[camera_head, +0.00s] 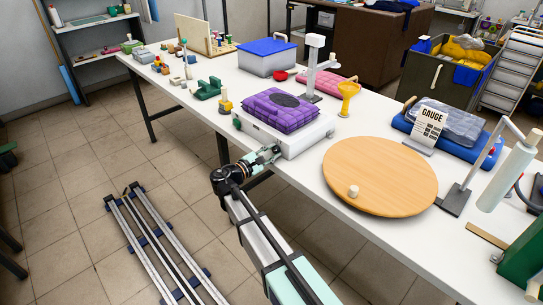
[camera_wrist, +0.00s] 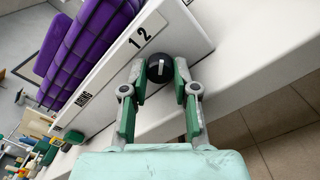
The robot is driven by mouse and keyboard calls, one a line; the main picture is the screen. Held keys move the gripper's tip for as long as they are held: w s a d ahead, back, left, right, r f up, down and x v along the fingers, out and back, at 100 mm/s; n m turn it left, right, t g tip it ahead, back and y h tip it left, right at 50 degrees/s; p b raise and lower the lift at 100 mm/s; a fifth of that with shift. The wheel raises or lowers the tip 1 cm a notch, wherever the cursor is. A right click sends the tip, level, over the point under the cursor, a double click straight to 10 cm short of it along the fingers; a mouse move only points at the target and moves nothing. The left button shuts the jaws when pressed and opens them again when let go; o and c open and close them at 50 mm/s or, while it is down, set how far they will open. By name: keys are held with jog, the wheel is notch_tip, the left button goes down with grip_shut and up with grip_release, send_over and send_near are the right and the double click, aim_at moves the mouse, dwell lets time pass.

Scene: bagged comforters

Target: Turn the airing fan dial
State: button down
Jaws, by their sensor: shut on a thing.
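The airing fan dial (camera_wrist: 158,66) is a round black knob with a white pointer line, on the front face of a white unit (camera_wrist: 188,36). The pointer's exact setting is hard to tell. In the head view my gripper (camera_head: 270,155) is at the front of the white unit (camera_head: 309,142), and the dial is hidden there. A purple bagged comforter (camera_head: 276,113) lies on the unit.
A round wooden board (camera_head: 385,176) with a small pale knob lies to the right on the white table (camera_head: 455,236). A yellow funnel-shaped thing (camera_head: 348,94) and a white post (camera_head: 315,60) stand behind. A blue-lidded box (camera_head: 267,58) is farther back. Rails (camera_head: 155,240) lie on the floor.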

dwell(0.3)
jog(key=c, duration=0.9)
grip_release()
jog(key=shift+p, duration=0.55)
